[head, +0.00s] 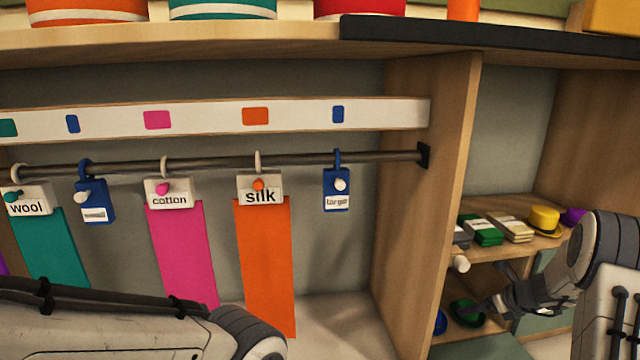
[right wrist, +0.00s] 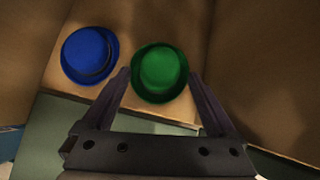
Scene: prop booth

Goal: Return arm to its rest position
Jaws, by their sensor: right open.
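My right gripper (head: 494,290) is at the lower right, in front of the shelf unit. In the right wrist view its two fingers (right wrist: 158,80) are spread, with nothing held. A green hat (right wrist: 162,72) shows between and beyond the fingertips on the lower shelf; it also shows in the head view (head: 466,312). A blue hat (right wrist: 88,54) lies to its left and is partly hidden in the head view (head: 440,322). My left arm crosses the lower left of the head view, but its gripper is out of frame.
A rail (head: 210,162) carries tagged hangers with teal, pink and orange cloth strips. A wooden divider (head: 425,190) separates it from the shelves. The upper shelf (head: 500,205) holds folded cloths and a yellow hat (head: 544,220). A dark-edged ledge (head: 480,36) runs overhead.

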